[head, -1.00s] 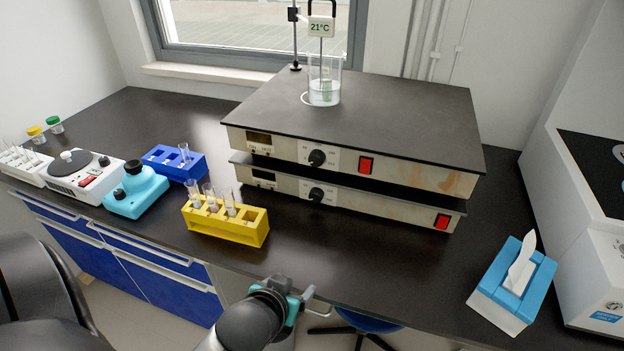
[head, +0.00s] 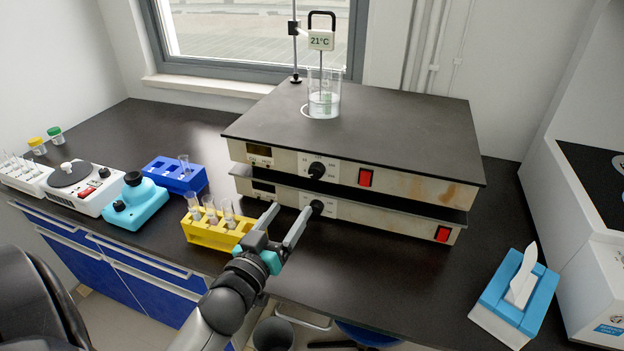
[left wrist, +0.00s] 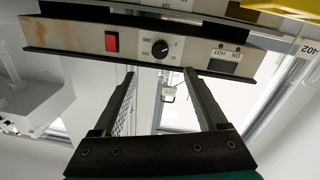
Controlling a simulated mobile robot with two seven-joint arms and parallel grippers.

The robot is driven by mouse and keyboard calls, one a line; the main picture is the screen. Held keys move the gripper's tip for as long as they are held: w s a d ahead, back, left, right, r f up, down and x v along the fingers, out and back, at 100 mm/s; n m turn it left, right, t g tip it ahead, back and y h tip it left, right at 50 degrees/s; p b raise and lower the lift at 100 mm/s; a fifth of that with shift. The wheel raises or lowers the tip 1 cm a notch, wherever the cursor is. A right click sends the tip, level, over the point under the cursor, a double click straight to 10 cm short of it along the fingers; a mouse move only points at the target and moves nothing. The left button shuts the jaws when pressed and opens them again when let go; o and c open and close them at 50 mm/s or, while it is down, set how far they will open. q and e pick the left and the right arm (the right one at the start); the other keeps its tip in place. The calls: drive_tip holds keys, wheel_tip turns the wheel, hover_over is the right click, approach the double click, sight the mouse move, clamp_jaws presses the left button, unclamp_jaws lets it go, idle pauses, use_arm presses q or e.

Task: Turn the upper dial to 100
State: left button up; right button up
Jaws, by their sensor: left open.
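The upper hotplate (head: 395,176) has a black upper dial (head: 317,170) on its front, left of a red switch (head: 366,178). The upper dial also shows in the left wrist view (left wrist: 160,48), where the picture is upside down and the dial lies ahead between the fingers. Its exact setting is too small to read. The lower hotplate (head: 385,219) has its own dial (head: 317,207) right below. My left gripper (head: 289,212) is open and empty in front of the hotplates. It is apart from the upper dial. My right gripper is not in view.
A yellow tube rack (head: 215,234) stands close left of my left gripper. A beaker (head: 323,100) with a thermometer (head: 321,40) stands on the upper hotplate. A tissue box (head: 512,300) is at the right. The bench between it and the hotplates is clear.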

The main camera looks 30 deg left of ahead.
sight(315, 175)
use_arm(q)
drive_tip(key=w, duration=0.4)
drive_tip(key=w+a+b, duration=0.1)
drive_tip(key=w, duration=0.3)
drive_tip(key=w+a, duration=0.1)
drive_tip(key=w, duration=0.3)
drive_tip(key=shift+w, duration=0.15)
clamp_jaws()
idle(0.3)
